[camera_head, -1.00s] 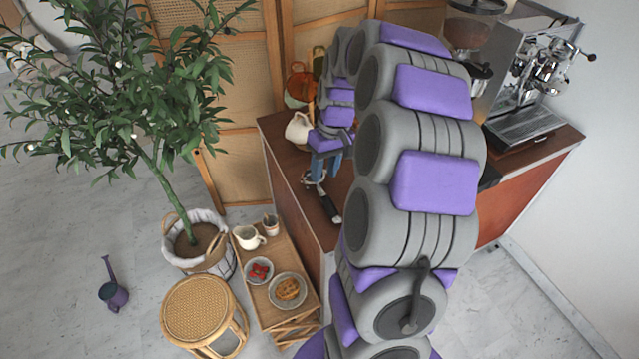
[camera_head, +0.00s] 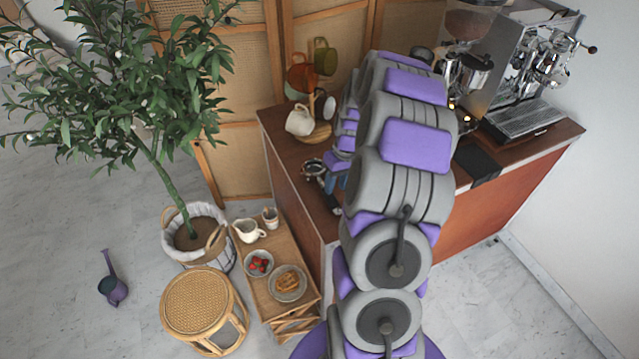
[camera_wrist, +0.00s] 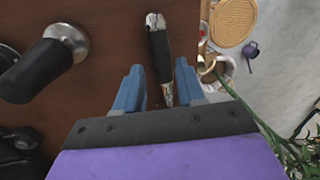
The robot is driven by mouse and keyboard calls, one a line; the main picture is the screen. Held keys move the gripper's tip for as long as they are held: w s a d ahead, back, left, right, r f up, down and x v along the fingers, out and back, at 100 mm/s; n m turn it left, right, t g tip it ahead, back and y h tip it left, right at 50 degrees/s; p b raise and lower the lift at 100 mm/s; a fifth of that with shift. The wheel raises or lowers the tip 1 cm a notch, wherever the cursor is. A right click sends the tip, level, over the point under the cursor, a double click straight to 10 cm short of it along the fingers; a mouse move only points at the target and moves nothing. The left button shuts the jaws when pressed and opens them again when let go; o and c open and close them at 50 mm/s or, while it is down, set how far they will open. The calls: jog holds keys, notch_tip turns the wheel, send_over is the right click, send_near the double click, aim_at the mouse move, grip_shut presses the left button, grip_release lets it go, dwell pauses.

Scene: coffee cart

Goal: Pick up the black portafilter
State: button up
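The black portafilter lies on the brown cart top. In the wrist view its black handle (camera_wrist: 159,52) with a silver end cap points away from me, and its silver neck runs down between my fingers. In the head view its round metal head (camera_head: 314,168) shows left of my gripper, and my arm hides part of the handle. My gripper (camera_wrist: 158,82) is open, with one blue finger on each side of the handle and neck. Gaps show beside the neck. The portafilter's head is hidden behind my gripper in the wrist view.
A black, silver-ended object (camera_wrist: 45,65) lies left of the handle in the wrist view. A mug stand with a cream mug (camera_head: 299,120) stands behind. The espresso machine (camera_head: 525,75) is at right. A low wooden trolley (camera_head: 262,290) stands beside the cart's left side.

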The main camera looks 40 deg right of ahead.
aim_at(333, 197)
jog(key=shift+a+f+b, duration=0.2)
jog(key=shift+f+b, duration=0.05)
jog(key=shift+f, duration=0.75)
jog(key=shift+a+f+b, duration=0.15)
jog(key=shift+f+b, duration=0.15)
jog(key=shift+f, duration=0.7)
jog(key=shift+a+f+b, duration=0.2)
jog(key=shift+f+b, duration=0.05)
jog(key=shift+f, duration=0.75)
grip_shut()
